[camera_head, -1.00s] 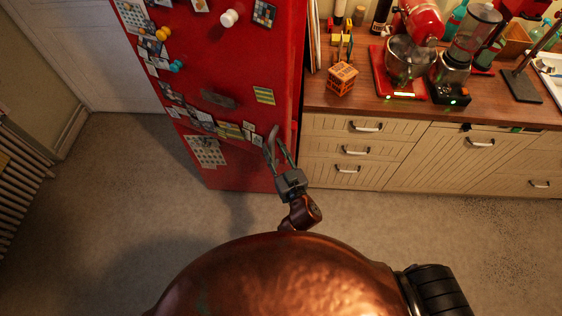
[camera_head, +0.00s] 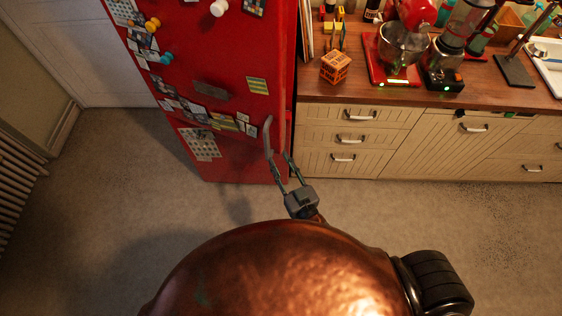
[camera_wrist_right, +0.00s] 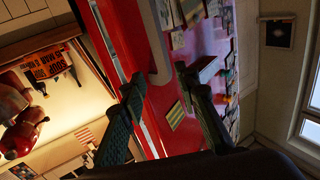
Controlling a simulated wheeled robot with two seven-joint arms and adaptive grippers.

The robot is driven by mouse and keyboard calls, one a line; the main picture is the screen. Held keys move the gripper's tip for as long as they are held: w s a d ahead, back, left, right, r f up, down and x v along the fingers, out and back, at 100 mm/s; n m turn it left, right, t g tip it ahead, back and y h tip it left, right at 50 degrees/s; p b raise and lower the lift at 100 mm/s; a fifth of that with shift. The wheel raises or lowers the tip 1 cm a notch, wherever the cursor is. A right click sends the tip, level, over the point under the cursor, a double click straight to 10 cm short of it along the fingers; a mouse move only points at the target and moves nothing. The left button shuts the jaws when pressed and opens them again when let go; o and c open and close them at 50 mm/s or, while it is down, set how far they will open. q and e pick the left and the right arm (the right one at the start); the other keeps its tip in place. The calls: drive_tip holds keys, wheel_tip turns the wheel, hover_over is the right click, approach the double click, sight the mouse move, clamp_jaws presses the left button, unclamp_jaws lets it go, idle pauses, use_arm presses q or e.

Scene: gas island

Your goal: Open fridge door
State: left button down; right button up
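The red fridge (camera_head: 215,55) stands at the left of the counter, its door front covered in magnets and papers. A grey curved handle (camera_head: 267,134) is near the door's right edge; it also shows in the wrist view (camera_wrist_right: 155,45). I cannot tell whether the door is fully closed; a pale strip runs along its edge in the wrist view. My right gripper (camera_head: 279,158) is open and empty, pointing at the door by the handle's lower end. In the wrist view its fingers (camera_wrist_right: 160,82) are spread to either side of the handle's line, without clear contact. My left gripper is not in view.
A wooden counter (camera_head: 440,97) with cream drawers (camera_head: 350,140) stands right of the fridge. It carries a red mixer (camera_head: 402,45), a blender (camera_head: 447,60) and an orange box (camera_head: 335,67). The floor (camera_head: 110,190) before the fridge is clear. A radiator (camera_head: 20,185) is at the left.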

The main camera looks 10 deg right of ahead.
drive_tip(key=shift+d+m, duration=0.4)
drive_tip(key=shift+d, duration=0.15)
drive_tip(key=c, duration=0.3)
drive_tip(key=d+m+y, duration=0.1)
drive_tip(key=m, duration=0.1)
drive_tip(key=w+d+m+y+p, duration=0.1)
drive_tip(key=d+m, duration=0.3)
drive_tip(key=shift+w+d+g+y, duration=0.1)
drive_tip(key=shift+w+g+y, duration=0.2)
drive_tip(key=shift+y, duration=0.1)
clamp_jaws()
wheel_tip(320, 180, up, 3)
drive_tip(key=m+g+y+p, duration=0.2)
drive_tip(key=m+y+p, duration=0.15)
drive_tip(key=m, duration=0.35)
hover_over(277, 133)
drive_tip(key=s, duration=0.4)
drive_tip(key=shift+a+b, duration=0.35)
drive_tip(key=shift+b, duration=0.1)
